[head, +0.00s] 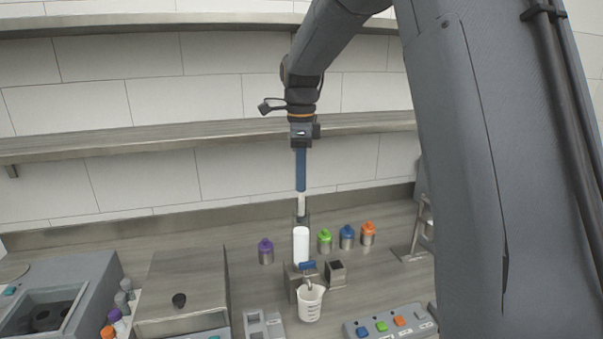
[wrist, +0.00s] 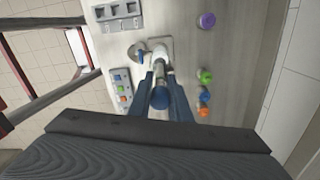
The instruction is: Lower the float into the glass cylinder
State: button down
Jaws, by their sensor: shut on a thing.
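My gripper (head: 301,188) points straight down above the bench, its long blue fingers shut on the float (head: 301,206). The float shows below the fingertips as a slim pale piece with a darker lower end. In the wrist view, the float (wrist: 160,98) has a round blue top and a grey stem between the fingers. A white upright cylinder (head: 301,246), which seems to be the glass cylinder, stands below the float on a stand with a blue-handled tap. Its top is close under the float's lower end; I cannot tell whether the float's tip is inside it.
A white measuring jug (head: 311,303) stands under the tap. Purple (head: 265,252), green (head: 324,241), blue (head: 346,237) and orange (head: 367,233) capped bottles stand around the cylinder. A button panel (head: 391,324) is front right, a metal box (head: 182,290) left. A shelf (head: 180,135) runs behind my arm.

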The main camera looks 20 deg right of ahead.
aim_at(301, 200)
jog(key=shift+f+b, duration=1.35)
jog(key=shift+f, duration=2.3)
jog(key=shift+s, duration=0.1)
